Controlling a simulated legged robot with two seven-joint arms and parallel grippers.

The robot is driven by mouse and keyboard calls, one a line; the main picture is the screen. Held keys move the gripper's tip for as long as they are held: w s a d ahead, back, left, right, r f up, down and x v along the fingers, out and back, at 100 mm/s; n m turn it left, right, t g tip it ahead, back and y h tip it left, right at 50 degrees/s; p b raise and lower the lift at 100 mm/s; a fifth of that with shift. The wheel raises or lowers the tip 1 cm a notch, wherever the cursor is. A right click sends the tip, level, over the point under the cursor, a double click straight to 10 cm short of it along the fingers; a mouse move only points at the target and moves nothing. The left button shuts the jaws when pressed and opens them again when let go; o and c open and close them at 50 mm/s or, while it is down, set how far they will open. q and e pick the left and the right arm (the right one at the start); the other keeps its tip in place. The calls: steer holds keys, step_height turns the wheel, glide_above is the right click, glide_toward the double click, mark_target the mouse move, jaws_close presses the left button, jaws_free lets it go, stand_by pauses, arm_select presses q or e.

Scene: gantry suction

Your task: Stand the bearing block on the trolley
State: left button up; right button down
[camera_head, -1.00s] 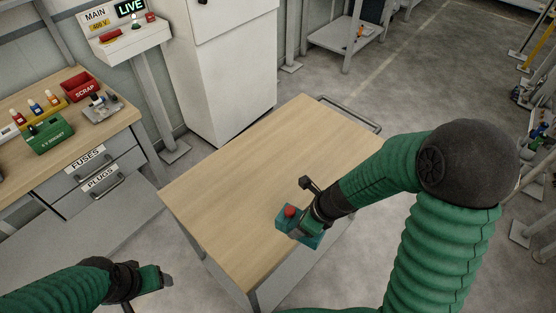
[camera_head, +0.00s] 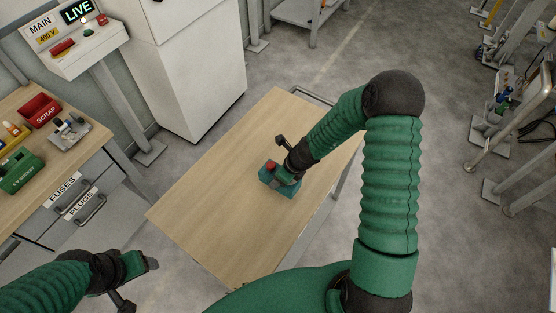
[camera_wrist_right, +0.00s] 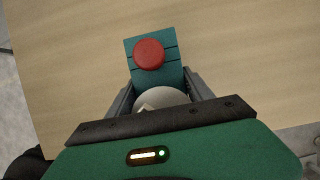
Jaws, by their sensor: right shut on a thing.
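The bearing block is teal with a red round cap (camera_head: 270,165); its body (camera_head: 279,186) is at the right part of the wooden trolley top (camera_head: 215,200). In the right wrist view the block (camera_wrist_right: 170,72) sits between the fingers, its red cap towards the far end. My right gripper (camera_head: 283,177) is shut on it, over the trolley top. I cannot tell whether the block touches the wood. The gripper hides part of the block. My left gripper (camera_head: 152,262) is empty, beside the trolley's near left corner; its finger gap is not clear.
The trolley top is otherwise bare, with a rail (camera_head: 312,96) at its far end. A workbench with a red scrap bin (camera_head: 40,110) and a green box (camera_head: 20,172) stands left. A white cabinet (camera_head: 190,70) stands behind. Racks (camera_head: 500,110) stand right.

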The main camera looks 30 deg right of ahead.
steer(key=w+p, duration=0.1)
steer(key=w+d+p, duration=0.1)
steer(key=w, duration=0.1)
steer(key=w+d+p, duration=0.1)
steer(key=shift+w, duration=0.3)
steer(key=shift+f, duration=0.3)
steer(key=f, duration=0.2)
steer(key=shift+s+a+f+b, duration=0.15)
steer(key=shift+a+f+b, duration=0.05)
steer(key=shift+f+b, duration=0.2)
steer(key=shift+f, duration=0.15)
steer(key=shift+w+d+f, duration=0.1)
steer(key=shift+w+d, duration=0.05)
steer(key=shift+w, duration=0.05)
steer(key=shift+c, duration=2.1)
jaws_free()
steer(key=shift+s+d, duration=0.1)
steer(key=shift+d, duration=0.05)
arm_select(q)
steer(key=v, duration=0.2)
steer(key=w+v, duration=0.1)
steer(key=v, duration=0.1)
steer(key=shift+r, duration=0.15)
steer(key=shift+a, duration=0.15)
